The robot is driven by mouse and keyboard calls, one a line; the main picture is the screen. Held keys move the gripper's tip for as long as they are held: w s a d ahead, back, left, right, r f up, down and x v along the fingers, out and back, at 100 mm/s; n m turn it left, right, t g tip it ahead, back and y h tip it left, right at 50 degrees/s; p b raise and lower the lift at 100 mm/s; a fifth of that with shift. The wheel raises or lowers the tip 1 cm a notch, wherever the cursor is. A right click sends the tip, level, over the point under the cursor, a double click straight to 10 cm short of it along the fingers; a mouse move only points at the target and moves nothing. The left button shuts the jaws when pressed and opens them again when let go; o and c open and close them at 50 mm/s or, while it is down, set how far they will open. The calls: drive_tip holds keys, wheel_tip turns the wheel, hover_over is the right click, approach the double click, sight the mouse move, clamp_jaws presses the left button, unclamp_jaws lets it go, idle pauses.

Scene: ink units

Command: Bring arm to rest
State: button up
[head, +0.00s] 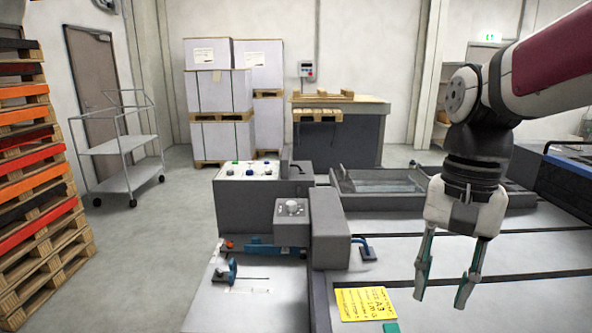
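My gripper (443,292) hangs on the right of the head view, at the end of my arm. Its two fingers point down and stand apart, with nothing visible between them. It is above the light grey machine bed (520,240), to the right of a yellow card (364,304). I cannot tell how high above the bed the fingertips are.
A grey machine housing (332,228) with a knob box (291,222) and a button panel (250,171) stands left of my gripper. Stacked pallets (40,200) and a trolley (120,146) stand further left. Open floor lies between.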

drive_tip(key=s+n+t+p, duration=0.1)
drive_tip(key=s+n+t, duration=0.4)
drive_tip(key=s, duration=0.6)
drive_tip(key=shift+a+n+h+p, duration=0.15)
drive_tip(key=shift+n+h+p, duration=0.25)
drive_tip(key=shift+n, duration=0.5)
